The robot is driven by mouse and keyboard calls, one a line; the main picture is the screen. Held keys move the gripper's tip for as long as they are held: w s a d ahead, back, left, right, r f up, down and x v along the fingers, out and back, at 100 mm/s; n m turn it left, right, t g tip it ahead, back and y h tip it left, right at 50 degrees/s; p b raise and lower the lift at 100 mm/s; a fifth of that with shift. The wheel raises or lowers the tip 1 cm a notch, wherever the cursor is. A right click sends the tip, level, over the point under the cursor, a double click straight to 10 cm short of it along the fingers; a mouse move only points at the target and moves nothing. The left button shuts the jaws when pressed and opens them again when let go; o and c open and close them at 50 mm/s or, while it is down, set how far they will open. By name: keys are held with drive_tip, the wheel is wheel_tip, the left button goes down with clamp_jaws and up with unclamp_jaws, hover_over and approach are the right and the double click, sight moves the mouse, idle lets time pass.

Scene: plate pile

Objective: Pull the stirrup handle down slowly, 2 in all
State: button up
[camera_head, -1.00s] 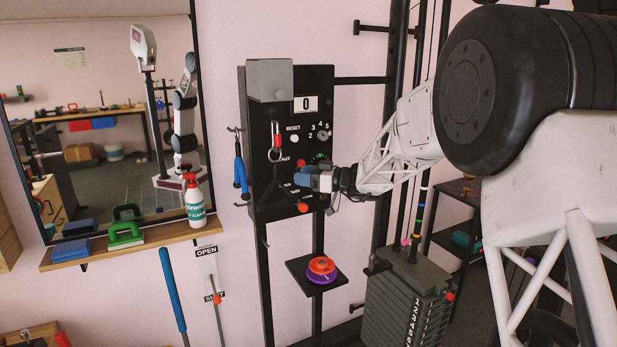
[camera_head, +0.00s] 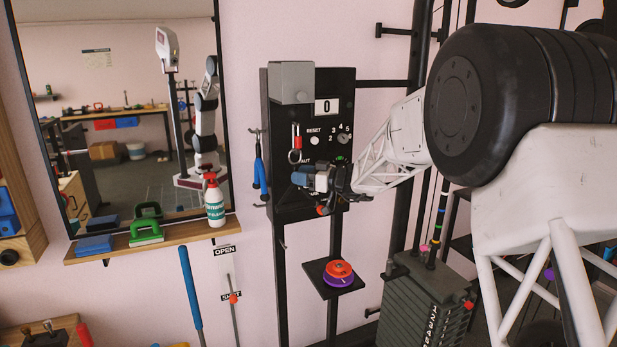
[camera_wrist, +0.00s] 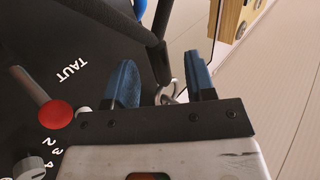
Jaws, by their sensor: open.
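The black stirrup handle (camera_wrist: 157,52) shows in the wrist view as two dark legs meeting near a metal ring (camera_wrist: 177,95). My gripper (camera_wrist: 160,68) is open, with one blue finger on each side of that meeting point. I cannot tell whether either finger touches it. In the head view my gripper (camera_head: 302,176) is in front of the black panel (camera_head: 283,204), just below the red clip and ring (camera_head: 296,146), and hides most of the handle. The counter (camera_head: 327,107) reads 0.
A red knob (camera_wrist: 55,114) marked TAUT and a numbered dial (camera_wrist: 30,168) are close to my gripper. A blue-handled tool (camera_head: 260,172) hangs left of the panel. A small shelf (camera_head: 318,290) with an orange and purple item is below. A weight stack (camera_head: 420,300) stands right.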

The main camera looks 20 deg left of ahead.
drive_tip(key=shift+a, duration=1.1)
clamp_jaws()
idle(0.6)
